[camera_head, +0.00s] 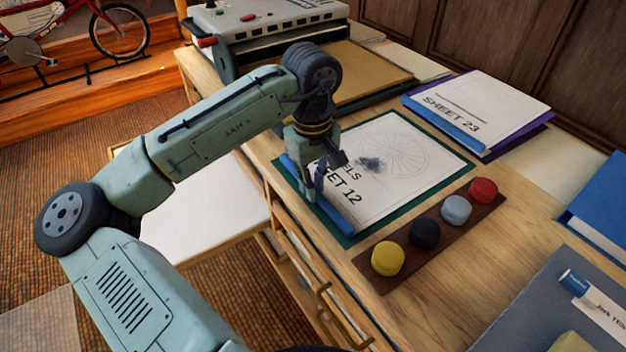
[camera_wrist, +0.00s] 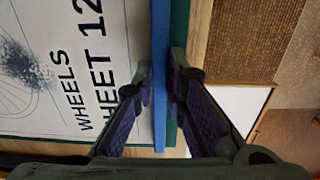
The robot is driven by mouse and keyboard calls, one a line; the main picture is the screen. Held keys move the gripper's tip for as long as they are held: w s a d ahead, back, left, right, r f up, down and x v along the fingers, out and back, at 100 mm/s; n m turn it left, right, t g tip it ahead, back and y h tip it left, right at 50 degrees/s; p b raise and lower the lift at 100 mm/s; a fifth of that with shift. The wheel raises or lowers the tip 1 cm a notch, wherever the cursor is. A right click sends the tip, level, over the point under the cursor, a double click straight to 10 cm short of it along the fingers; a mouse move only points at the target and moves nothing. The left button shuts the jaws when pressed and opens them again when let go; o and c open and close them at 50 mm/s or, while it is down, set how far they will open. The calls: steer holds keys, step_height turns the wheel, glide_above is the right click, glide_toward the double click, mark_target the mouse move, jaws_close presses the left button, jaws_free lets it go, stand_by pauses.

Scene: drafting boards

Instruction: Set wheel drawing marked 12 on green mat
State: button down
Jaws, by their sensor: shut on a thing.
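The wheel drawing marked Sheet 12 (camera_head: 405,165) lies over the green mat (camera_head: 432,136), with a green border showing around it. A blue strip (camera_head: 337,217) runs along the sheet's near left edge. A dark smudge covers part of the wheel. My gripper (camera_head: 321,178) is at the strip and hides part of it and of the lettering. In the wrist view, my gripper (camera_wrist: 158,78) has one finger on each side of the blue strip (camera_wrist: 160,45) and is shut on it. I cannot tell whether the sheet rests fully flat on the mat.
Yellow, black, grey and red round pieces sit on a brown strip (camera_head: 393,238) close by on the right. Sheet 23 (camera_head: 478,105) lies on a purple mat behind. A grey machine (camera_head: 265,25) stands at the back left. The desk's front edge and drawers are under my arm.

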steer(key=c, duration=1.6)
jaws_free()
steer(key=shift+c, duration=0.2)
steer(key=shift+r, duration=0.1)
step_height(320, 180, up, 12)
steer(key=shift+a, duration=0.1)
